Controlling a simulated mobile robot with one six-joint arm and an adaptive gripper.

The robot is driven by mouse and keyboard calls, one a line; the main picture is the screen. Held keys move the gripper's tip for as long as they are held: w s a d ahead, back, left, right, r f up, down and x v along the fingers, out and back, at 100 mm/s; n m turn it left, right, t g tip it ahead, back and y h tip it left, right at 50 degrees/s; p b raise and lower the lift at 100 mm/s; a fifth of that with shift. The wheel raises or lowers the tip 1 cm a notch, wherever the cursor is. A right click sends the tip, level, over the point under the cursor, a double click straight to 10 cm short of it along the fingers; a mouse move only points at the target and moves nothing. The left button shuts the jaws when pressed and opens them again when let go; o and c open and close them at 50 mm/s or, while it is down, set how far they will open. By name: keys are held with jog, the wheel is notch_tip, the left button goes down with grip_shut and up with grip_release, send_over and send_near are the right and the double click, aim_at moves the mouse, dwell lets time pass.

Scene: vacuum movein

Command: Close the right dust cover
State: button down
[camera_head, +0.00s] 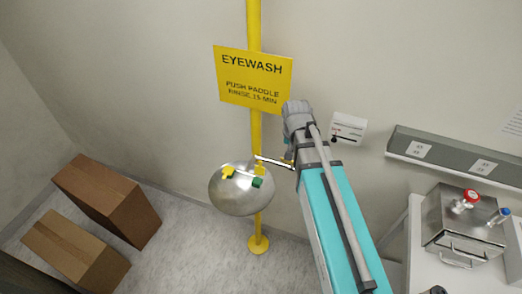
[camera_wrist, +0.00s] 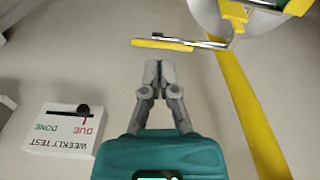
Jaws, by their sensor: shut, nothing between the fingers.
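The eyewash bowl (camera_head: 240,196) is a round metal dish on a yellow post. A yellow piece (camera_head: 228,172) sits at its left. On its right a small yellow piece (camera_head: 260,170), apparently the right dust cover, is beside an exposed green nozzle (camera_head: 257,183). In the wrist view the bowl (camera_wrist: 207,18) is cut off at the upper right, with a yellow piece (camera_wrist: 233,13) at its near edge. My gripper (camera_wrist: 158,66) is shut and empty, apart from the bowl and the covers. In the head view my arm hides its fingers.
A metal paddle rod with a yellow end (camera_wrist: 162,44) extends from the bowl, just beyond my fingertips. A white weekly test box (camera_wrist: 62,130) is on the wall. Cardboard boxes (camera_head: 105,200) stand at left; a counter with a metal box (camera_head: 460,225) is at right.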

jog(key=m, duration=0.2)
send_over(260, 168)
jog(key=w, duration=0.2)
jog(key=shift+s+d+r, duration=0.1)
jog(key=shift+d+r, duration=0.15)
jog(key=shift+f, duration=0.15)
notch_tip(260, 168, down, 10)
jog(key=b, duration=1)
jog(key=shift+w+d, duration=0.15)
jog(key=shift+w, duration=0.3)
jog(key=shift+r, duration=0.2)
jog(key=shift+s+t, duration=0.2)
jog(key=shift+t, duration=0.1)
